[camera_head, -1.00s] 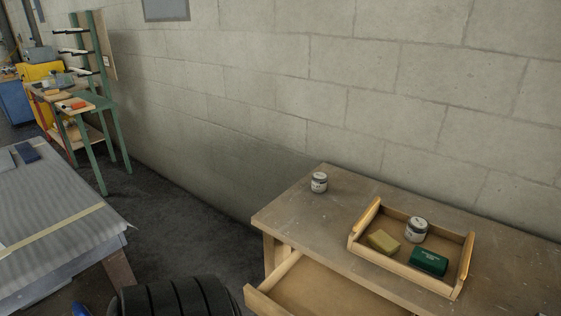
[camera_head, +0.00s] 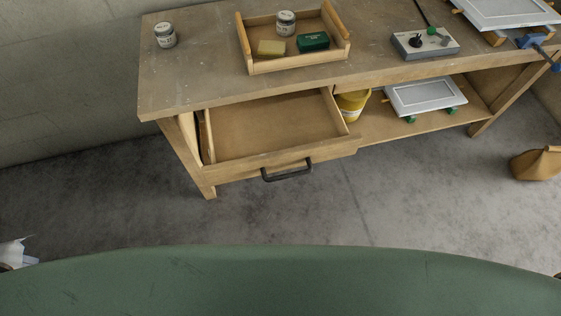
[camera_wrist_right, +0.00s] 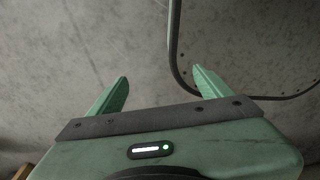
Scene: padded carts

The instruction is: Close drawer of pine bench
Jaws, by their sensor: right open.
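The pine bench (camera_head: 190,75) stands against the wall in the head view. Its drawer (camera_head: 265,128) is pulled well out at the bench's left part and looks empty. A dark bar handle (camera_head: 287,171) sits on the drawer front. In the right wrist view my right gripper (camera_wrist_right: 163,85) is open, its two green fingers apart with nothing between them, over bare grey floor. The head view shows neither gripper, so the right gripper's distance from the drawer cannot be told. My left gripper is not in view.
On the bench top are a jar (camera_head: 165,35), a wooden tray (camera_head: 252,67) holding a jar, a yellow block and a green box, and a grey device (camera_head: 425,43). A yellow bucket (camera_head: 352,105) stands on the lower shelf. A brown bag (camera_head: 537,164) lies right. Floor before the drawer is clear.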

